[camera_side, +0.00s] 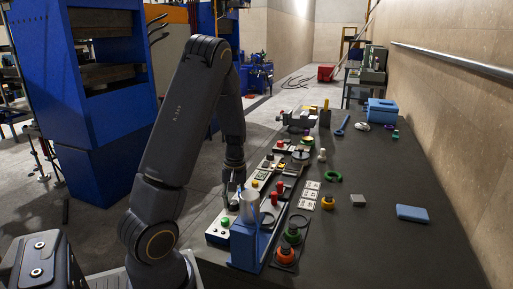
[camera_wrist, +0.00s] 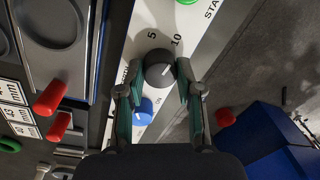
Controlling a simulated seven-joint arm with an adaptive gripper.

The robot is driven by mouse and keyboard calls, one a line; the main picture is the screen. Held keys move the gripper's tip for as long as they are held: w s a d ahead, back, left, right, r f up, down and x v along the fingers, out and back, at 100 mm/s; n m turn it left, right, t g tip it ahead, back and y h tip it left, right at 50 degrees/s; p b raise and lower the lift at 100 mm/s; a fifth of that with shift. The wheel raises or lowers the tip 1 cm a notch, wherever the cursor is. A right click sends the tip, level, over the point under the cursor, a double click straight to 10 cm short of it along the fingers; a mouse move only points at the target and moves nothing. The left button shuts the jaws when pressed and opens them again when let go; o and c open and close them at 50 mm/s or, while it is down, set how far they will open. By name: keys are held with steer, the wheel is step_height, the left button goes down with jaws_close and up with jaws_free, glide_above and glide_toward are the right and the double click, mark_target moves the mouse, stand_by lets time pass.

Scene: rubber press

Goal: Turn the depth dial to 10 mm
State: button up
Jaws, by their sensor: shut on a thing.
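The depth dial (camera_wrist: 159,66) is a dark grey round knob with a short white pointer line on a white panel (camera_wrist: 130,55). The printed numbers 5 and 10 stand just above it in the wrist view. The pointer slants up and to the right, roughly toward the 10 side; I cannot tell whether it lines up exactly. My gripper (camera_wrist: 161,78) has one finger on each side of the dial and is shut on it. In the side view my gripper (camera_side: 232,186) points down at the panel by the table's left edge, and the dial is hidden there.
A blue knob (camera_wrist: 145,109) sits just below the dial, close to the left finger. A green button (camera_wrist: 187,2) lies above, near the START label. Red pegs (camera_wrist: 49,96) stand left. A blue stand (camera_side: 247,241) rises close to my gripper.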

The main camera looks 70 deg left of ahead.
mark_target(236, 202)
steer(key=shift+m, duration=0.5)
steer(key=o, duration=1.2)
steer(key=shift+c, duration=0.2)
step_height(236, 202, up, 12)
steer(key=shift+w+d, duration=0.15)
steer(key=shift+w, duration=0.2)
